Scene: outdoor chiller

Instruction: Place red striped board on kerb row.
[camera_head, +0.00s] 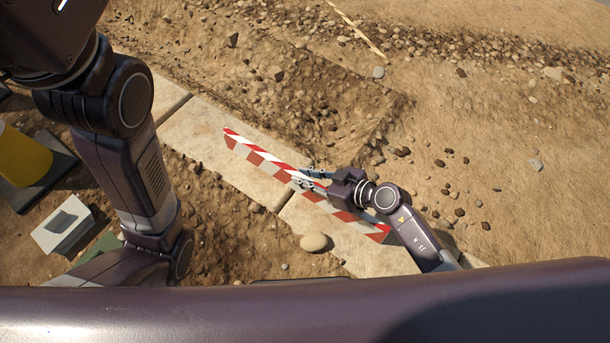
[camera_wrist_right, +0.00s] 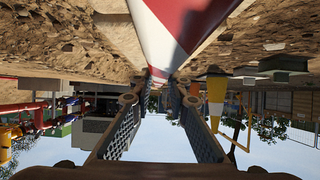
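The red and white striped board (camera_head: 258,151) lies lengthwise along the kerb row (camera_head: 205,133) of pale concrete slabs, running from upper left to lower right. I cannot tell whether it touches the slabs along its whole length. My right gripper (camera_head: 304,178) is at the board's middle, low over its upper face, with its fingers pointing along it. In the right wrist view, which is upside down, the fingers (camera_wrist_right: 157,103) are spread, and the board (camera_wrist_right: 175,35) runs past them on the ground side. The wrist partly hides the board. My left gripper is out of view; only its arm shows.
A yellow cylinder (camera_head: 21,157) on a dark base and a whitish block (camera_head: 63,224) stand at the left. A rounded stone (camera_head: 313,242) lies beside the kerb. Stony ground and a shallow trench border the kerb's far side. A yellow and white cone (camera_wrist_right: 216,92) shows in the wrist view.

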